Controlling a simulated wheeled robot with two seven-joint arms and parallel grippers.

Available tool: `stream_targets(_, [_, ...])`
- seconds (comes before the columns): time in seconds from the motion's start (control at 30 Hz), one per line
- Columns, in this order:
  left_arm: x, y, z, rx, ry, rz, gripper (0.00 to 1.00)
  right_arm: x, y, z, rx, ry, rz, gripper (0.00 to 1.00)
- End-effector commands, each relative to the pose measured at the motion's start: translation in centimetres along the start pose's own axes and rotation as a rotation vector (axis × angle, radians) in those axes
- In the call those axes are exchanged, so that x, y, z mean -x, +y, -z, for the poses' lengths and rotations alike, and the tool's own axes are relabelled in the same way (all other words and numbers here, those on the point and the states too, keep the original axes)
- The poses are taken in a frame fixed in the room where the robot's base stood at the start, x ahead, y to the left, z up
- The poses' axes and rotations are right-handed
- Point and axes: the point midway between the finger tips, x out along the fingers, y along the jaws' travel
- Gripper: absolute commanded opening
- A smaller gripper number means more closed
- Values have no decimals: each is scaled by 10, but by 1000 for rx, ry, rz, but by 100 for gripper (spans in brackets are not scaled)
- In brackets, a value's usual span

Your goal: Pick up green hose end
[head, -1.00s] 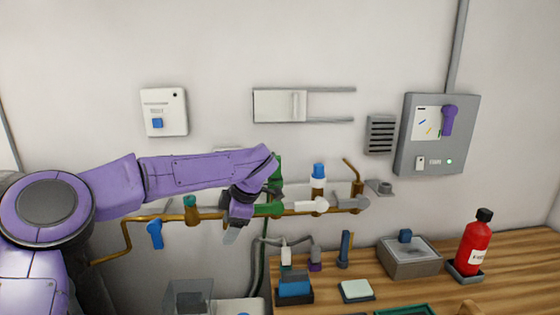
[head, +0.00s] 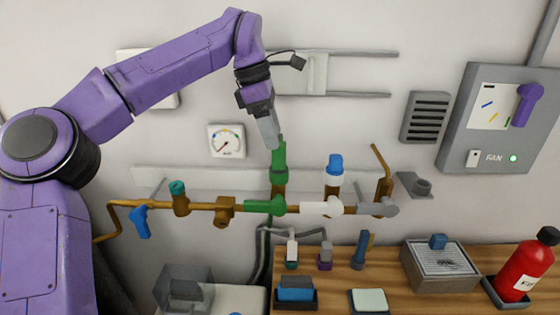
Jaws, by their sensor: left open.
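I cannot tell for sure whether this upright piece is the green hose end. My left gripper (head: 273,142) points down just above its top, with the grey fingers overlapping it in the picture. The gripper is open; whether it touches the green piece cannot be told. Below the pipe, a small white plug with a green base (head: 291,254) stands at the table's back edge. My right gripper is out of view.
A gauge (head: 226,141) is to the left. A red bottle (head: 524,270) stands on the wooden table.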

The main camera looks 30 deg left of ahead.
Motion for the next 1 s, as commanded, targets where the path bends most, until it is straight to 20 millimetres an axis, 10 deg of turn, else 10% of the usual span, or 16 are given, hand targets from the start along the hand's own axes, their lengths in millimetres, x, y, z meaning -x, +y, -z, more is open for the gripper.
stream_targets(0.63, [-62,7,0,5,0,-3,64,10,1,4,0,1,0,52])
stream_targets(0.83, [-62,7,0,5,1,-3,2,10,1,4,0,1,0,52])
stream_targets(1.0, [-62,7,-1,4,1,-3,1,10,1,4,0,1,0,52])
